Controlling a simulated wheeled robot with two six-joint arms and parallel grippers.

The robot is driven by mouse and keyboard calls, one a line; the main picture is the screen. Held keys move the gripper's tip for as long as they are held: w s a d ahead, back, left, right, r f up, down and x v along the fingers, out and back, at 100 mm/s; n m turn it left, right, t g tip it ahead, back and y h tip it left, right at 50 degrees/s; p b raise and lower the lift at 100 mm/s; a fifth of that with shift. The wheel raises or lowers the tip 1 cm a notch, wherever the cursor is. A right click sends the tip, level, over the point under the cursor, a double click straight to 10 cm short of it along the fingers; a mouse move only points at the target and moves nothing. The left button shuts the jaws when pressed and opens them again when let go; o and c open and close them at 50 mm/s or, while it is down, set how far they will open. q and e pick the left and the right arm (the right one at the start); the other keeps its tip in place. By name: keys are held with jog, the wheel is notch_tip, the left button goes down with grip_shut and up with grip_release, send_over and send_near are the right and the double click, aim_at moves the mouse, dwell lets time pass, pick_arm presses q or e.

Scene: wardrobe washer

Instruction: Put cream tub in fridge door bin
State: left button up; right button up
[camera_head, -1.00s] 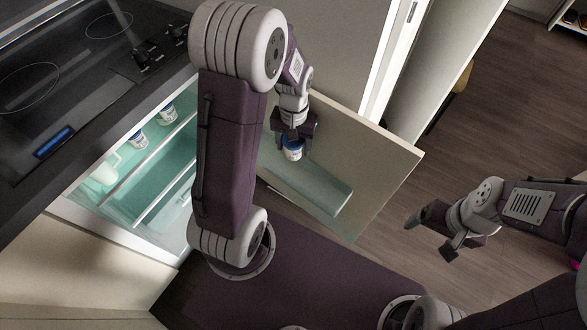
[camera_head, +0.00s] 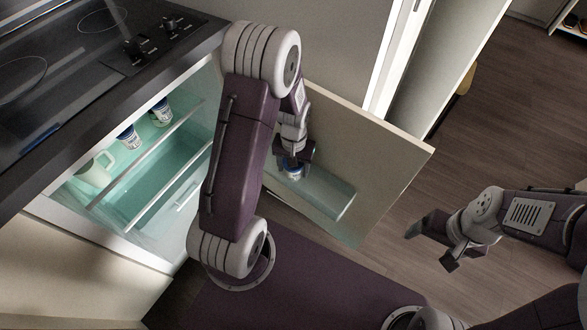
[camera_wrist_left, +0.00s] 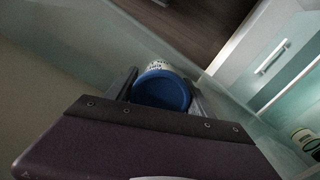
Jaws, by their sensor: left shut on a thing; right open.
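My left gripper (camera_head: 291,165) is shut on the cream tub (camera_head: 294,173), a small white tub with a blue lid. In the left wrist view the tub's blue lid (camera_wrist_left: 161,90) shows between the fingers. The gripper holds it at the clear door bin (camera_head: 325,190) on the inside of the open fridge door (camera_head: 372,165). I cannot tell whether the tub touches the bin floor. My right gripper (camera_head: 432,245) is open and empty, out over the floor at the right.
The open fridge (camera_head: 150,185) has glass shelves with similar tubs (camera_head: 161,112) and a pale jug (camera_head: 97,170). A dark cooktop counter (camera_head: 110,75) overhangs it. Wooden floor (camera_head: 480,120) is clear beyond the door.

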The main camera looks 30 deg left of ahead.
pick_arm(q)
jog(key=shift+r, duration=0.1)
jog(key=o, duration=1.6)
notch_tip(320, 180, up, 12)
jog(key=p, duration=0.5)
jog(key=shift+r, duration=0.1)
jog(key=s+d+r+m+t, duration=0.1)
jog(key=s+d+r+m, duration=0.1)
jog(key=s+d, duration=0.3)
jog(key=s+r, duration=0.1)
jog(key=s, duration=0.2)
jog(key=shift+s, duration=0.2)
